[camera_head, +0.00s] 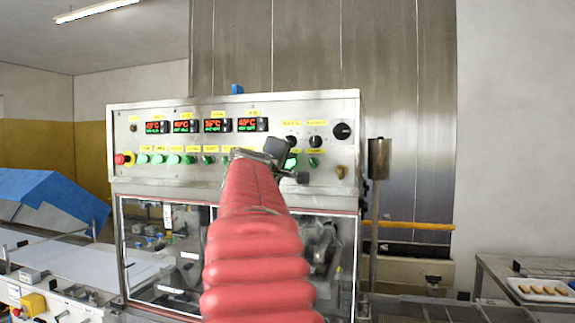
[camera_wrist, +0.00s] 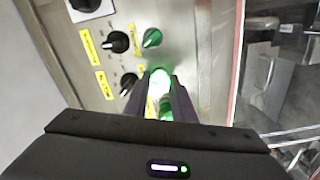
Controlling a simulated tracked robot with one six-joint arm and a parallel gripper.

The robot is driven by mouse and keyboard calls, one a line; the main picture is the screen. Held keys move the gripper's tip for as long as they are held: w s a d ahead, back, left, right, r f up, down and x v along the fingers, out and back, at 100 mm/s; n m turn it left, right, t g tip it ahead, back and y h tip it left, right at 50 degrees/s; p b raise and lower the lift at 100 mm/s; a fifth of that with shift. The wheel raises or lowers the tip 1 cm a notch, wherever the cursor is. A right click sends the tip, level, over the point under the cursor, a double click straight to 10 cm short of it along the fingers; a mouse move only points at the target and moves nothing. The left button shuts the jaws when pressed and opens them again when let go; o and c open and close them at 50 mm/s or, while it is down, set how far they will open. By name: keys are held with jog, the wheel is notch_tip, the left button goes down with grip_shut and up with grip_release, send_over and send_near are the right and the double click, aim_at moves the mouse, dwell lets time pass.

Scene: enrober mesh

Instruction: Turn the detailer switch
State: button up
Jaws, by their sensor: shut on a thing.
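A control panel (camera_head: 170,115) carries a row of green switches with yellow labels, too small to read. My gripper (camera_head: 290,165) is at the right part of this row, at the end of my red-sleeved arm. In the wrist view my gripper (camera_wrist: 161,80) has its two dark fingers around a brightly lit green switch (camera_wrist: 160,74) and is shut on it. The label of this switch is not readable, so I cannot tell if it is the detailer switch. An unlit green switch (camera_wrist: 152,38) sits just beyond the fingertips; it also shows in the head view (camera_head: 314,161).
Black knobs (camera_wrist: 118,42) sit close beside the fingers. A red emergency button (camera_head: 124,159) is at the panel's left end. Red temperature displays (camera_head: 217,125) run above the switches. Glazed machine doors lie below. A tray of biscuits (camera_head: 541,290) stands far right.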

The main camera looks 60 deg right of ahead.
jog(key=shift+f+m, duration=0.4)
jog(key=shift+m, duration=0.8)
jog(key=o, duration=0.8)
jog(key=shift+o, duration=1.3)
jog(key=shift+r, duration=0.2)
jog(key=s+a, duration=0.2)
jog(key=a, duration=1.1)
jog(key=shift+a, duration=0.3)
